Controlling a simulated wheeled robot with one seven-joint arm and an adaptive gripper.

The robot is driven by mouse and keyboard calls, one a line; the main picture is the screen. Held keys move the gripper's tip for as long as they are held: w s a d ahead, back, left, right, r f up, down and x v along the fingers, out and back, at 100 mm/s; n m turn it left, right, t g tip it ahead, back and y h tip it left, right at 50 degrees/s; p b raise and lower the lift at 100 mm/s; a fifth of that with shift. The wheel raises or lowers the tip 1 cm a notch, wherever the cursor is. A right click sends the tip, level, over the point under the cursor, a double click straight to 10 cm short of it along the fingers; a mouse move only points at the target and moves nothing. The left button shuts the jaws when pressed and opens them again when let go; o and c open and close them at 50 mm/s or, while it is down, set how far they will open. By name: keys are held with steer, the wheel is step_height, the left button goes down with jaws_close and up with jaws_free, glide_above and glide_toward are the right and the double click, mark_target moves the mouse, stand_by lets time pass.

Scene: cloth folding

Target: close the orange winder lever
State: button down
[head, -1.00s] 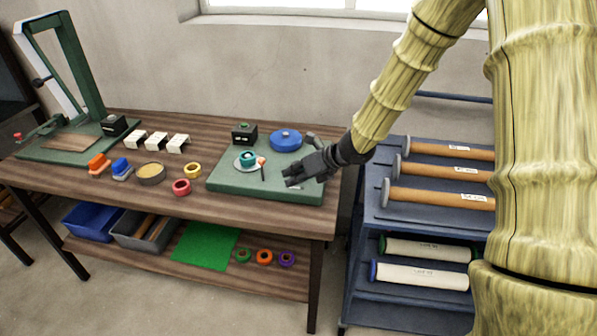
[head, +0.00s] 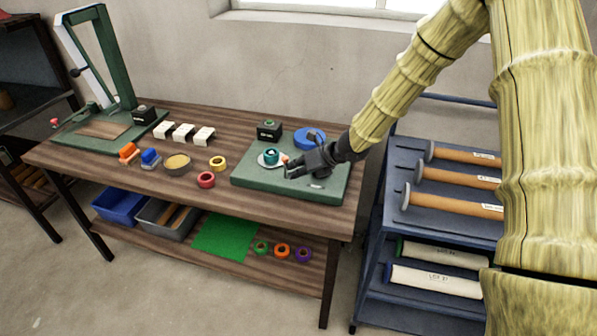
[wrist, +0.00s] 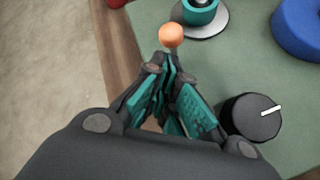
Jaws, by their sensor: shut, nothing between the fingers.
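The winder on the green board (head: 250,181) has a teal spool (head: 271,156) on a pale round plate (head: 262,163). The lever's orange knob (head: 285,158) is at the right edge of that plate. In the wrist view the orange knob (wrist: 171,35) is just ahead of my fingertips, below the teal spool (wrist: 200,12). My gripper (head: 289,172) is shut and empty, low over the board; it also shows in the wrist view (wrist: 168,64). I cannot tell whether the fingertips touch the knob. The lever's stem is hidden by my fingers.
A black dial with a white mark (wrist: 250,118) is right of my fingers. A blue round piece (head: 308,138) and a black box (head: 269,131) stand behind the winder. A roll rack (head: 400,236) stands to the right.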

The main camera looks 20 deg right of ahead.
steer(key=shift+d, duration=0.15)
steer(key=shift+a+r, duration=0.1)
steer(key=shift+a, duration=0.1)
steer(key=shift+w+a+p, duration=0.1)
steer(key=shift+a+p, duration=0.05)
steer(key=shift+p, duration=0.2)
